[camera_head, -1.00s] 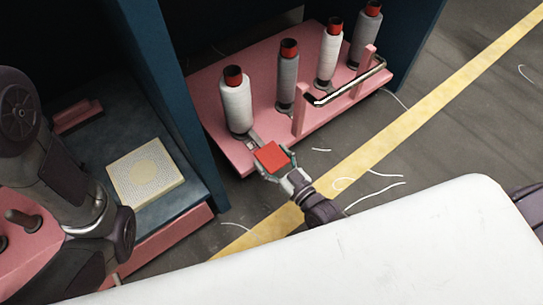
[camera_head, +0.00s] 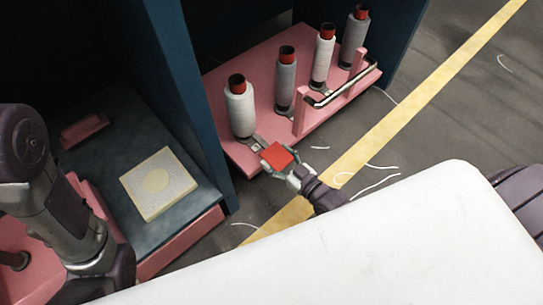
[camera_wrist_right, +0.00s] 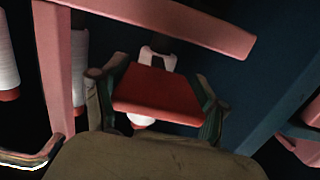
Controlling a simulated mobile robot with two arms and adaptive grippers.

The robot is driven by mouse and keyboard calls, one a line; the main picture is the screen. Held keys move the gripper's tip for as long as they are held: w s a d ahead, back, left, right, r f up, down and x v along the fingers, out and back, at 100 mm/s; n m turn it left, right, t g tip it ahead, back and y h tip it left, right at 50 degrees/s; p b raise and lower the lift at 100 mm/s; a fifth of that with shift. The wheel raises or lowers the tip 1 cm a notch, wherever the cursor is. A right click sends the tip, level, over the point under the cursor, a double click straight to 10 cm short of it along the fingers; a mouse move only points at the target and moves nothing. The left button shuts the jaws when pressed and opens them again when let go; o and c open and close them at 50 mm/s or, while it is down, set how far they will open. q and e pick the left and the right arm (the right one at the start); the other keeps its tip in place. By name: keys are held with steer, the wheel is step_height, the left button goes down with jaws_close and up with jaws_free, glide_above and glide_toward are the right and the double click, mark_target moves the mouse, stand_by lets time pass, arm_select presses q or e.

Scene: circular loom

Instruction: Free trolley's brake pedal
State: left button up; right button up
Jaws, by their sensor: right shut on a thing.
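The pink trolley (camera_head: 255,70) stands half inside the dark blue frame and carries several bobbins. Its brake pedal, a red pad (camera_head: 277,156) on a short metal lever, sticks out at the near left edge. My right gripper (camera_head: 278,159) is shut on the pedal, one finger on each side. In the right wrist view the pedal (camera_wrist_right: 157,88) lies between the fingers of the gripper (camera_wrist_right: 157,105). The lever's joint under the trolley is hidden. My left arm stands at the left edge of the head view; its gripper is out of view.
A metal handle (camera_head: 345,88) spans two pink posts on the trolley's front. A blue frame post (camera_head: 190,100) stands left of the trolley. A cream pad (camera_head: 158,184) lies on the dark deck at left. A yellow line (camera_head: 400,115) and loose threads mark the open floor.

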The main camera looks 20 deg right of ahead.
steer(key=o, duration=1.7)
steer(key=shift+s, duration=0.1)
steer(key=v, duration=1.1)
steer(key=shift+s+d+r, duration=0.1)
steer(key=shift+s+d, duration=0.05)
steer(key=shift+s, duration=0.2)
steer(key=shift+s, duration=0.1)
